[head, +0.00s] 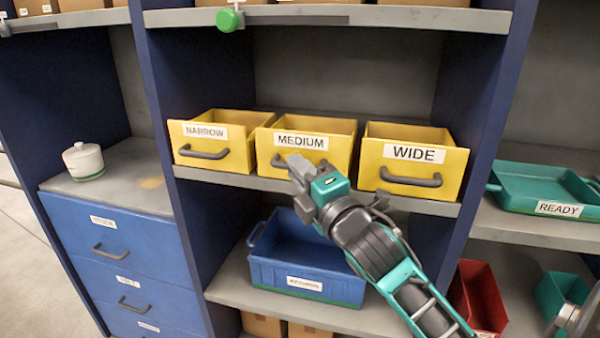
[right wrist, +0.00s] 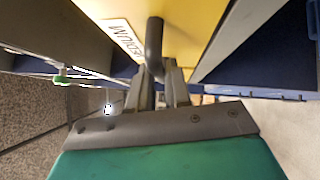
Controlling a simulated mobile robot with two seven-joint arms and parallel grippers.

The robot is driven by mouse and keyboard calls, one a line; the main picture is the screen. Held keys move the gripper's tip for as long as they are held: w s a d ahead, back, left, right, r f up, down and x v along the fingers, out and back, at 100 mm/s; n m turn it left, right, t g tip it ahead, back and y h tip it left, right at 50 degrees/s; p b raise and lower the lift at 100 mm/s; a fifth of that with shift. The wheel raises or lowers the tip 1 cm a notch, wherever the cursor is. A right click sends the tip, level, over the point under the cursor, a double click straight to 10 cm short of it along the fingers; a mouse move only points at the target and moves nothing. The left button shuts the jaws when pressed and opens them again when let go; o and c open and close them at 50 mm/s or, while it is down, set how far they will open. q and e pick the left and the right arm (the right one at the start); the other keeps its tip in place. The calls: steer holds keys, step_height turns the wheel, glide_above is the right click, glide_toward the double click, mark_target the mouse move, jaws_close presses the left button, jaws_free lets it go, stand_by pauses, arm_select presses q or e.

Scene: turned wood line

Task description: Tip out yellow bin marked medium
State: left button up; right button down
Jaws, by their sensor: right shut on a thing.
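The yellow bin marked MEDIUM (head: 340,155) stands on the middle shelf between two other yellow bins, upright. Its front with the dark handle (right wrist: 154,45) fills the top of the right wrist view. My right gripper (head: 300,167) is at the front of this bin, with its fingers (right wrist: 160,85) shut on the handle. The gripper hides part of the handle in the head view. The inside of the bin that shows looks empty; its floor is hidden.
Yellow bins marked NARROW (head: 220,131) and WIDE (head: 412,153) stand close on either side. A blue bin (head: 305,274) sits on the shelf below. A teal tray marked READY (head: 545,187) is at right. A white pot (head: 83,160) stands on the left cabinet.

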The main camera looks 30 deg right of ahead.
steer(key=f+n+t+b, duration=0.1)
steer(key=b, duration=0.1)
steer(key=n+t+y+b, duration=0.1)
steer(key=n+b, duration=0.1)
steer(key=s+a+f+n+t+b, duration=0.1)
steer(key=b, duration=0.2)
steer(key=shift+f+n+y, duration=0.3)
steer(key=shift+n+y, duration=0.1)
steer(key=c, duration=1.1)
jaws_free()
steer(key=shift+b+v, duration=1)
steer(key=shift+v, duration=5.4)
